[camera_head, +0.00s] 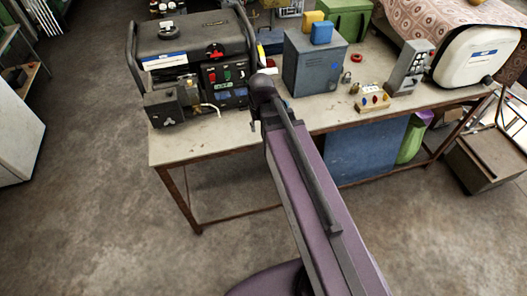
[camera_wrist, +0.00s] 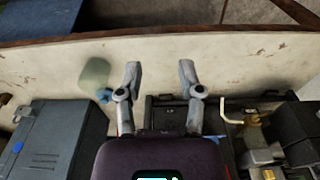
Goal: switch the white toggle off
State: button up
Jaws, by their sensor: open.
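A dark generator (camera_head: 190,50) stands at the back left of the workbench, with a control panel (camera_head: 226,82) on its front. Small red and green controls show on the panel. I cannot make out a white toggle for certain among them. My gripper (camera_wrist: 158,75) is open and empty in the wrist view, its two grey fingers spread apart above the bench. The dark generator parts lie below and to the right of the fingers there. In the head view my arm hides the gripper.
A grey-blue metal box (camera_head: 312,65) stands right of the generator; it also shows in the wrist view (camera_wrist: 55,140). A pale greenish object (camera_wrist: 95,74) lies left of the fingers. A white curved piece (camera_wrist: 231,113) is to their right. The bench (camera_head: 190,146) has bare front space.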

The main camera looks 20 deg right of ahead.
jog(key=s+f+g+b, duration=0.1)
jog(key=s+f+b, duration=0.4)
jog(key=f, duration=0.1)
dwell(0.3)
dwell(0.9)
dwell(1.0)
